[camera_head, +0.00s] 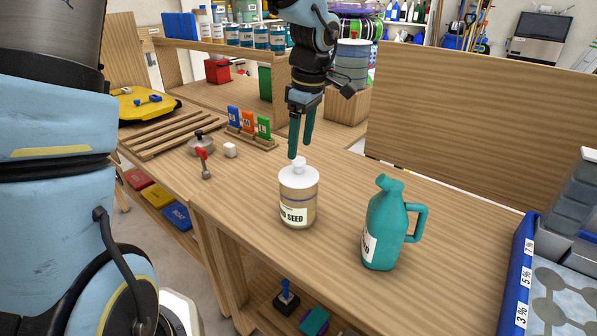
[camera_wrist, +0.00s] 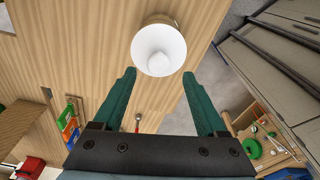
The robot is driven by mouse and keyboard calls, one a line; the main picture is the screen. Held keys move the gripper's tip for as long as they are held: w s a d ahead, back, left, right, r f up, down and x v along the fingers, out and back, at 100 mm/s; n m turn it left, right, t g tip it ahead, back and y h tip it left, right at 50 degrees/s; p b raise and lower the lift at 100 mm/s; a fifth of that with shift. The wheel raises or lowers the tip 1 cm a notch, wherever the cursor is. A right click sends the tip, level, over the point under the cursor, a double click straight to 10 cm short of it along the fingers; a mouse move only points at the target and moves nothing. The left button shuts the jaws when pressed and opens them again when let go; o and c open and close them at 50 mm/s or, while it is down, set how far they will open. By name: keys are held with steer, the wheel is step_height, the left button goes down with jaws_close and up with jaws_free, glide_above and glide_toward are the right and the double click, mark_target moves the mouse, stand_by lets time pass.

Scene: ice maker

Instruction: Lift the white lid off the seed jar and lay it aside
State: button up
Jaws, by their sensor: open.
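The seed jar (camera_head: 298,211) stands upright on the wooden bench, tan with a label reading "SEED". Its white lid (camera_head: 299,173) with a round knob sits on top. In the wrist view the lid (camera_wrist: 158,50) shows from above, just beyond the fingertips and centred between them. My gripper (camera_head: 299,156) points down at the lid from above, its two teal fingers apart with nothing between them. The open fingers also show in the wrist view (camera_wrist: 159,75). The fingertips are close to the knob in the head view; whether they touch it I cannot tell.
A teal jug (camera_head: 385,225) with a handle stands right of the jar. A blue-edged bin (camera_head: 522,270) is at the far right. Bench space in front of the jar is clear.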

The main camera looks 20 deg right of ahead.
mark_target(299, 159)
steer(key=shift+w+a+f+p, duration=0.15)
steer(key=shift+f+p, duration=0.5)
steer(key=shift+f, duration=0.75)
steer(key=shift+w+d+f+p, duration=0.15)
steer(key=shift+f+p, duration=0.45)
steer(key=shift+f, duration=0.75)
steer(key=shift+a, duration=0.1)
jaws_close()
